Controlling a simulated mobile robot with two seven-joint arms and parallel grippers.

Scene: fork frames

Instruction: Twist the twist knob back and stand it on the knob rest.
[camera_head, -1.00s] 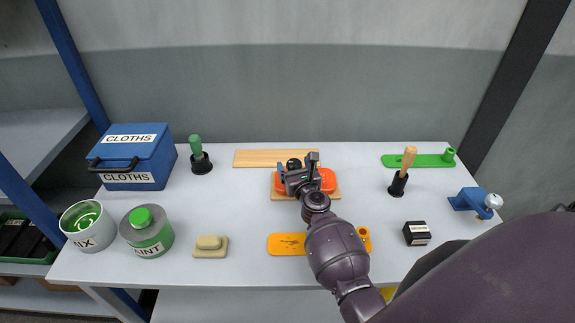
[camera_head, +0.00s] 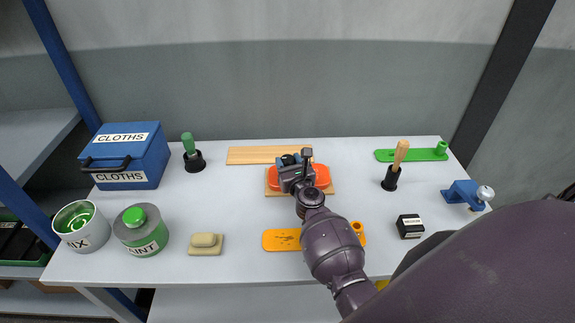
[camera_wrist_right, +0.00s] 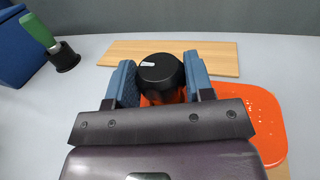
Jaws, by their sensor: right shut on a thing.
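The twist knob (camera_wrist_right: 160,70) is a round black knob with a small white mark on top. It sits between the blue fingers of my right gripper (camera_wrist_right: 161,82) in the right wrist view, with the orange body (camera_wrist_right: 250,115) below and around it. In the head view my right gripper (camera_head: 291,166) is shut on the knob, over the orange body (camera_head: 321,176) on its wooden base; the knob's black top (camera_head: 289,158) just shows behind the fingers. The knob's lower part is hidden, so I cannot tell whether it touches the body. Which piece is the knob rest is unclear. My left gripper is out of view.
A plain wooden board (camera_head: 245,155) lies behind the orange body. An orange-yellow plate (camera_head: 279,240) lies in front, partly under my right arm. Left are a blue cloths box (camera_head: 140,160), a green-handled tool (camera_head: 190,148) and cans. Right are a wooden-handled tool (camera_head: 401,155) and a black box (camera_head: 410,227).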

